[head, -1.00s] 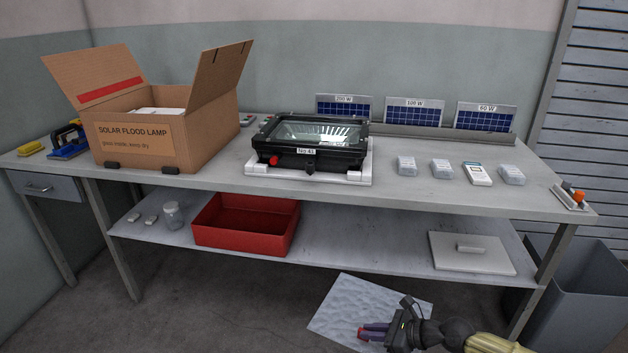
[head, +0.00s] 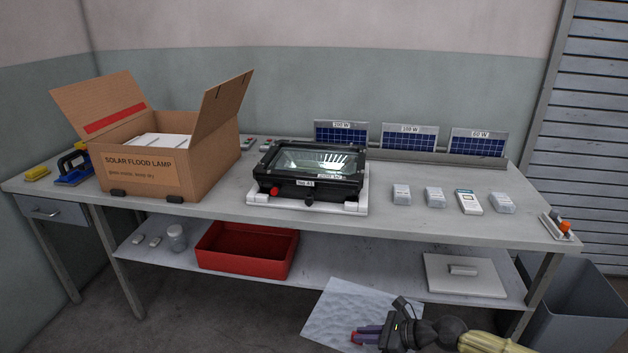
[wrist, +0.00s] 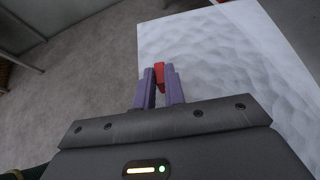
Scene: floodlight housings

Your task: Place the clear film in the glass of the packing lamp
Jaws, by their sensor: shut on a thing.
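The clear film (head: 335,305) is a pale, rippled, see-through sheet with a red tab (wrist: 159,77). My gripper (head: 362,334) is shut on the red tab and holds the sheet in front of the bench, below the tabletop. In the wrist view my gripper's purple fingers (wrist: 160,88) pinch the tab, and the sheet (wrist: 220,55) spreads to the right. The packing lamp is a black floodlight housing (head: 305,187) with a glass front facing up (head: 310,160). It lies on a white cradle (head: 262,199) mid-bench, well apart from my gripper.
An open cardboard box (head: 150,178) stands left of the lamp. Several small packs (head: 435,197) lie to its right, with solar panels (head: 409,138) behind. A red bin (head: 245,263) and a grey lid (head: 465,280) are on the lower shelf. A grey bin (head: 570,310) stands at right.

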